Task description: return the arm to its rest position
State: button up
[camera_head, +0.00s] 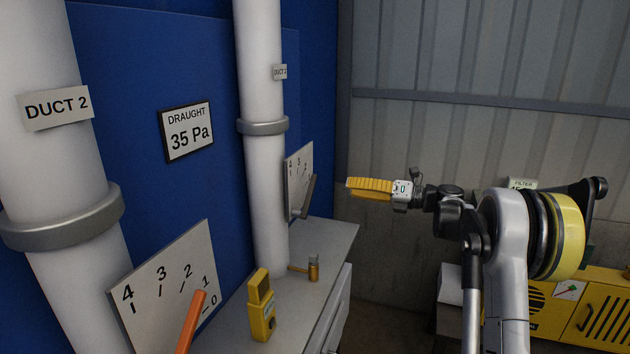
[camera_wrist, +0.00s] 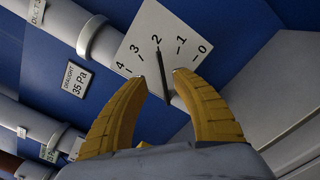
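My gripper (camera_head: 349,187) is stretched out toward the left in the head view, with its yellow fingers pointing at the far duct. In the wrist view both fingers (camera_wrist: 160,76) are spread with a gap between the tips, and nothing is held. A dial plate (camera_wrist: 160,40) with a dark grey lever lies beyond the tips, and the lever points near 2. The same plate shows in the head view (camera_head: 297,172) on the far duct, to the left of the gripper and apart from it. My arm comes in from the lower right.
A near dial plate (camera_head: 157,283) has an orange lever (camera_head: 191,322) near 1. A yellow handheld device (camera_head: 262,305) and a small brass piece (camera_head: 314,269) stand on the grey cabinet top (camera_head: 333,240). A yellow machine (camera_head: 560,310) stands at the lower right, behind my arm.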

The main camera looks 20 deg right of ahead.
jog(key=s+a+f+n+g+h+b, duration=0.2)
jog(key=s+a+f+n+h, duration=0.15)
jog(key=s+a+n, duration=0.5)
jog(key=s+a+f+n+g+h+b, duration=0.2)
jog(key=s+a+n+h+b, duration=0.15)
jog(key=s+a+n, duration=0.45)
jog(key=s+f+n+h+b, duration=0.1)
jog(key=s+f+n+h, duration=0.1)
jog(key=s+f+n, duration=0.2)
jog(key=s+d+f+n+h+b, duration=0.1)
jog(key=s+f+n+h, duration=0.2)
jog(key=s, duration=0.9)
jog(key=s+d+f+n+h+b, duration=0.1)
jog(key=s+f+n+h, duration=0.1)
jog(key=s+f+n, duration=0.4)
jog(key=s+n, duration=0.2)
jog(key=n, duration=0.2)
jog(key=shift+d+f+n+t+h, duration=0.15)
jog(key=shift+f+n+t+h, duration=0.15)
jog(key=shift+n, duration=0.05)
jog(key=shift+s, duration=0.1)
